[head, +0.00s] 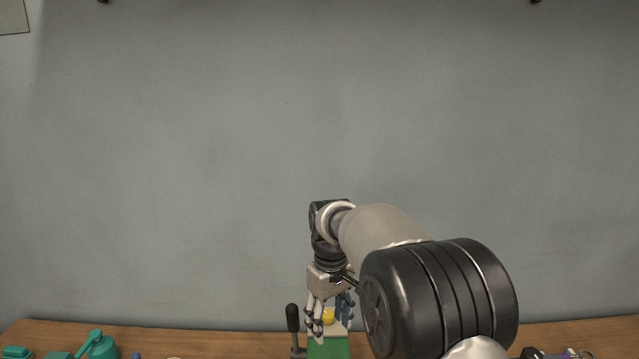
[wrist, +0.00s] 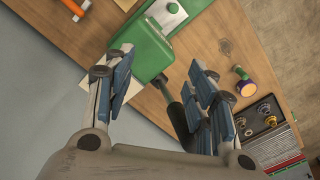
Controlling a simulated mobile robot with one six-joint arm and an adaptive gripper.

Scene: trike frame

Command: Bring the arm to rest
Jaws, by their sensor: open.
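My gripper (head: 329,325) hangs fingers-down from my arm above the bench in the head view. In the wrist view my gripper (wrist: 162,62) has its two blue-padded fingers spread wide apart. I see nothing held between them. A green fixture (wrist: 152,55) lies beyond and between the fingertips. It also shows below my gripper in the head view (head: 327,349). Whether the fingers touch it I cannot tell. My arm reaches in from the lower right of the head view and hides part of the bench.
A black-handled lever (head: 292,319) stands upright just left of my gripper. A small yellow part (head: 328,315) shows behind the fingers. A teal bottle-like object (head: 101,345) is at left. In the wrist view a tray of small parts (wrist: 250,127) lies right. The wall (head: 200,150) is bare.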

